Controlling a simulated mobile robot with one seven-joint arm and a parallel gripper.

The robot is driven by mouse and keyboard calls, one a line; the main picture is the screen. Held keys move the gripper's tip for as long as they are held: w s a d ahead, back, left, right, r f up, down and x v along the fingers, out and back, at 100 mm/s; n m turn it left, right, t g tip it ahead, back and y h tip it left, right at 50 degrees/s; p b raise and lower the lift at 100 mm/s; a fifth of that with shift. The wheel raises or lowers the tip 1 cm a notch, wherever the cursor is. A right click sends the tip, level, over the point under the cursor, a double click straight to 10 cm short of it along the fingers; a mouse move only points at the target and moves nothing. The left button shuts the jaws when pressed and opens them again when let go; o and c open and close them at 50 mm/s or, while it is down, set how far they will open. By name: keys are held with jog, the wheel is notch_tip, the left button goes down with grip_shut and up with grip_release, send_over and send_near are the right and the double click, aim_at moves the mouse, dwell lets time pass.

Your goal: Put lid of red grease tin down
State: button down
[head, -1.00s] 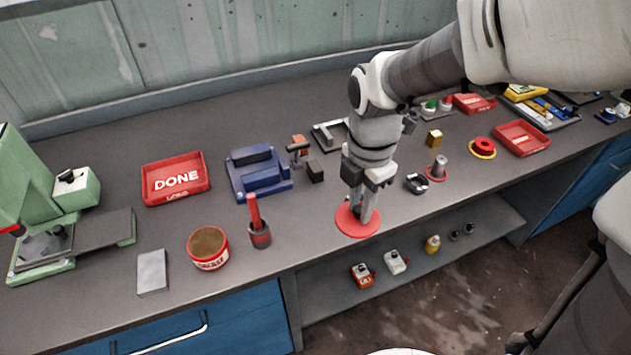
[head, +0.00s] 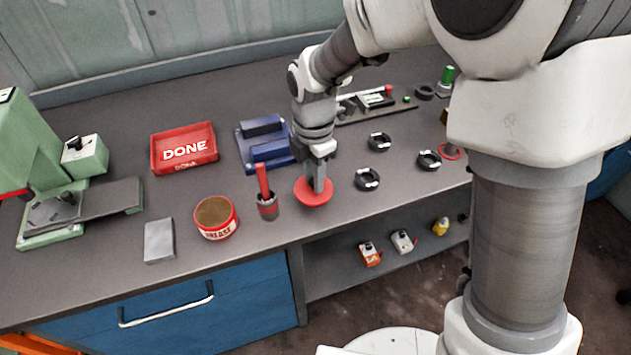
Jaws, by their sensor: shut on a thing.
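The lid (head: 304,194) is a flat red disc. My gripper (head: 319,186) points down and is shut on it near its middle. The lid is at the front part of the bench, just right of the dark pot with a red-handled brush (head: 266,205). I cannot tell whether it touches the bench top or hangs slightly above it. The red grease tin (head: 216,229) stands open to the left of the pot, with brown grease showing inside.
A red DONE tray (head: 183,170), a blue fixture (head: 252,153) and a grey block (head: 159,240) stand around. Several black ring parts (head: 367,179) lie right of the lid. A green press (head: 40,170) is at far left. Bench is clear between tray and tin.

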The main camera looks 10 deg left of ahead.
jog(key=shift+f, duration=1.6)
jog(key=shift+f, duration=0.1)
jog(key=shift+f+b, duration=0.15)
jog(key=shift+b, duration=0.2)
jog(key=c, duration=0.7)
grip_release()
jog(key=shift+r, duration=0.2)
notch_tip(320, 180, up, 12)
jog(key=shift+r+p, duration=0.1)
jog(key=shift+p, duration=1)
jog(key=shift+d, duration=0.1)
